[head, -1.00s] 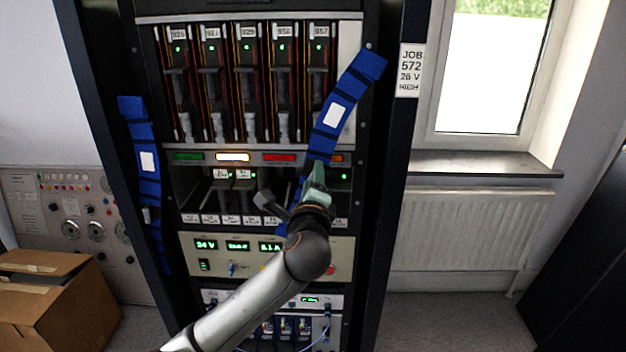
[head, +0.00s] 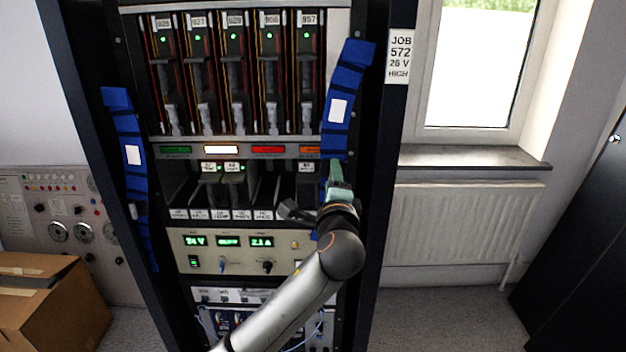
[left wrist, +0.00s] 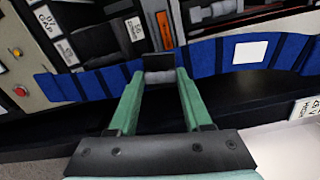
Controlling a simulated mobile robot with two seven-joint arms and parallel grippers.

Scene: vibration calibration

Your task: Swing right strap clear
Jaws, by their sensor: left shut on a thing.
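The right strap (head: 347,80) is a blue segmented band with a white patch. It hangs from the rack's upper right corner, nearly straight down along the right edge. My left gripper (head: 335,182) is shut on it at its lower part, in front of the rack's right side. In the left wrist view the right strap (left wrist: 205,58) runs across the picture, and the left gripper's green fingers (left wrist: 160,85) close on a small grey grip on it. The left strap (head: 128,125) hangs down the rack's left post. My right gripper is not in view.
The equipment rack (head: 385,200) has several card slots, a lamp row and a meter panel (head: 215,262). My left arm crosses its lower right part. A radiator (head: 460,220) and a window are to the right. A cardboard box (head: 60,300) stands at the lower left.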

